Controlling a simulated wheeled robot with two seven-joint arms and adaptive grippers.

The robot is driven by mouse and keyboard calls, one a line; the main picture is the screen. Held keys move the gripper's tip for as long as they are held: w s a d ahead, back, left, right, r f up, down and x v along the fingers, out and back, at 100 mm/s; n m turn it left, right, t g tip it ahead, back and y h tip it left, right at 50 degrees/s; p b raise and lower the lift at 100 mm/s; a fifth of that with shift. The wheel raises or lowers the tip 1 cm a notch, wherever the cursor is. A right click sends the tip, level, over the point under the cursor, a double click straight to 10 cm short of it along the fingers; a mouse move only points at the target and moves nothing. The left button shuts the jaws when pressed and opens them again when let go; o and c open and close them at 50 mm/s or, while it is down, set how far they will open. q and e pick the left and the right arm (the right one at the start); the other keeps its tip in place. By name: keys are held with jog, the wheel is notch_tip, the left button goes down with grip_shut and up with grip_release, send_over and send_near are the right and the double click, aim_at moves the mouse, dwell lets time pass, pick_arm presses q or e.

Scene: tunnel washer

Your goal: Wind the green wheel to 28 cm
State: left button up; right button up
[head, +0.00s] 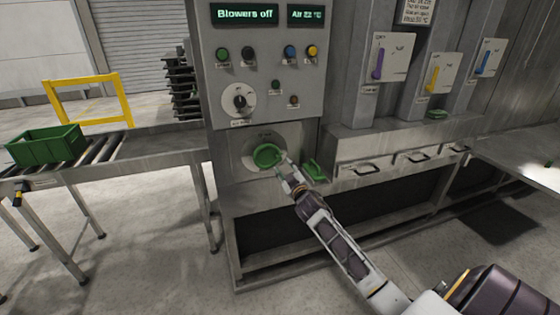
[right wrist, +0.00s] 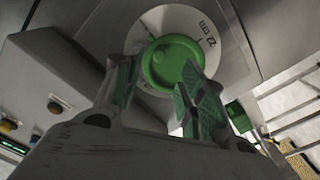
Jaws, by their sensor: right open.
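The green wheel (head: 267,156) is on the lower front panel of the washer, left of centre, in front of a round pale dial plate (head: 249,147). In the right wrist view the wheel (right wrist: 172,62) is close ahead, and the dial plate (right wrist: 208,22) carries a "22 cm" mark. My right gripper (head: 283,161) is at the wheel. Its green-padded fingers (right wrist: 162,78) stand open on either side of the wheel's lower part. I cannot tell whether they touch it. My left gripper is not in view.
Above the wheel are a black knob (head: 239,101), coloured buttons and a "Blowers off" display (head: 245,14). A green part (head: 314,171) sits just right of the wheel. Drawer handles (head: 365,168) and coloured levers are farther right. A green crate (head: 45,146) rests on the left roller conveyor.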

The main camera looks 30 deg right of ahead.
aim_at(280, 160)
jog(key=shift+p+x, duration=0.45)
jog(key=shift+x, duration=3.25)
jog(key=shift+c, duration=0.3)
grip_shut()
